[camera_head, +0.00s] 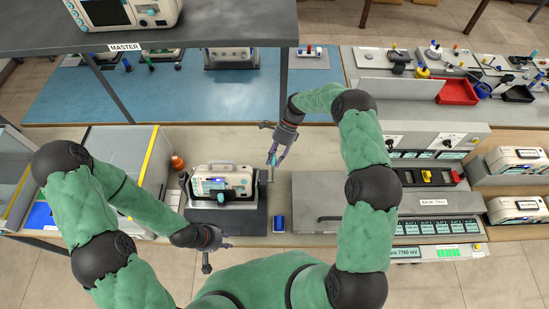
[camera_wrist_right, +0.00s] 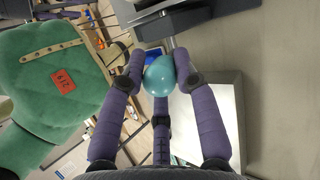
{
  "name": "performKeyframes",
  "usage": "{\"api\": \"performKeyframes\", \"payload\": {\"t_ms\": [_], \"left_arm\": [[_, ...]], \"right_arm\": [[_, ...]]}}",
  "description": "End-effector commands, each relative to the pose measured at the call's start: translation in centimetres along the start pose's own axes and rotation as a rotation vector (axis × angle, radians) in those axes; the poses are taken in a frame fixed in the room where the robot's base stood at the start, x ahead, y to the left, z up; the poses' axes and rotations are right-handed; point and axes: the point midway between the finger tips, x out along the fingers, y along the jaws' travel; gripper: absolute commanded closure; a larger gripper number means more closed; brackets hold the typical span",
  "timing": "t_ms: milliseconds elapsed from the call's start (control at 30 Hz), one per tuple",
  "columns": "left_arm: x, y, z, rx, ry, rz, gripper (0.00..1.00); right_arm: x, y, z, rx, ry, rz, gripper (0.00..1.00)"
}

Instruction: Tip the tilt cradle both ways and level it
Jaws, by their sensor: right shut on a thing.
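The tilt cradle (camera_head: 234,220) stands on the bench in the head view, with a white monitor (camera_head: 203,175) with a lit screen in it. The monitor looks about level side to side; I cannot tell its exact tilt. At the cradle's right side is a lever with a teal knob (camera_head: 273,160). My right gripper (camera_head: 276,153) is shut on this knob; in the right wrist view the round teal knob (camera_wrist_right: 159,75) sits between its purple fingers (camera_wrist_right: 158,80). My left gripper (camera_head: 215,257) is open and empty, just in front of the cradle.
A small blue block (camera_head: 279,224) lies right of the cradle. An orange-topped bottle (camera_head: 178,163) stands at its left. A grey housing (camera_head: 320,200) is further right, and a shelf labelled MASTER (camera_head: 200,32) overhangs the back left.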

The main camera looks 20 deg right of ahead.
Motion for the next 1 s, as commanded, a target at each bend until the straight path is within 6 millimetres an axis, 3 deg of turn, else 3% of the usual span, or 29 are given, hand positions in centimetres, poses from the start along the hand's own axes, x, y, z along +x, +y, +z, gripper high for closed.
{"api": "performKeyframes", "payload": {"t_ms": [200, 233, 300, 767, 1000], "left_arm": [[0.0, 0.0, 0.0, 0.0, 0.0, 0.0, 0.68], [0.0, 0.0, 0.0, 0.0, 0.0, 0.0, 0.68], [0.0, 0.0, 0.0, 0.0, 0.0, 0.0, 0.68], [0.0, 0.0, 0.0, 0.0, 0.0, 0.0, 0.68], [0.0, 0.0, 0.0, 0.0, 0.0, 0.0, 0.68]], "right_arm": [[-0.5, -0.4, 0.5, -0.004, -0.006, -0.02, 1.0], [-0.5, -0.4, 0.5, -0.004, -0.006, -0.02, 0.61], [-0.5, -0.4, 0.5, -0.004, -0.006, -0.019, 0.5], [-0.3, -0.1, 0.2, 0.0, -0.003, -0.007, 0.5], [-3.3, -0.2, 0.1, 0.0, -0.003, -0.01, 0.5]]}}
